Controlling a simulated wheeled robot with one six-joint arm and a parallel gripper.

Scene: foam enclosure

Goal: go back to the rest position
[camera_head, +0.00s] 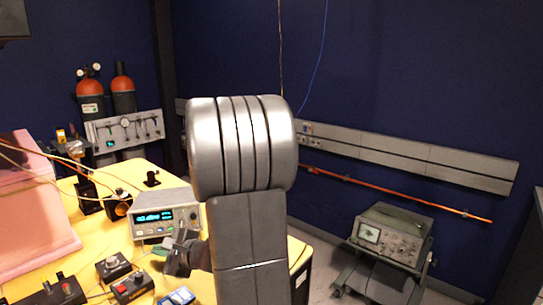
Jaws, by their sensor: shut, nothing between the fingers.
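My arm rises through the middle of the camera_head view, a broad grey metal joint above a dark grey link. My gripper (180,255) shows as a small dark grey shape just left of the link, over the yellow table (147,274). It is shut and holds nothing that I can see. Part of it is hidden behind the arm link. It is in front of and below a grey bench meter (165,215) with a lit blue display. I cannot tell whether it touches anything.
Small control boxes (132,287) and optical mounts (117,206) crowd the table. A pink foam enclosure (35,215) stands at left, with gas cylinders (122,88) behind. An oscilloscope cart (388,240) stands at right. Thin cables (316,55) hang behind the arm.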

